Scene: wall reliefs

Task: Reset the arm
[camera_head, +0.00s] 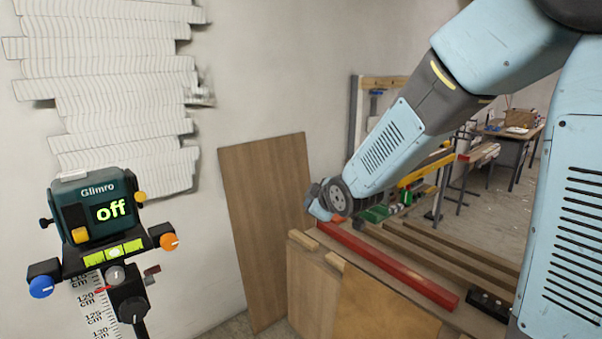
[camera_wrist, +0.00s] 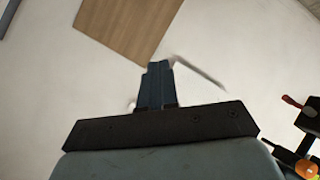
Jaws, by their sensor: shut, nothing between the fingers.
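My light-blue arm (camera_head: 390,145) comes in from the upper right in the head view. It slants down and left over the workbench. Its far end bends near a round dark joint, and I cannot make out the fingers there. In the wrist view, my gripper (camera_wrist: 157,70) shows its two dark blue fingers pressed together, with nothing between them. It points towards the pale wall and a brown board (camera_wrist: 130,25). The wrist's dark mount and grey-green housing fill the bottom of that view.
A teal Glimro laser level (camera_head: 90,205) reading "off" stands on a measuring post at the left. The workbench (camera_head: 385,310) carries a red bar (camera_head: 390,265) and several wooden strips. The brown board (camera_head: 262,230) leans on the wall.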

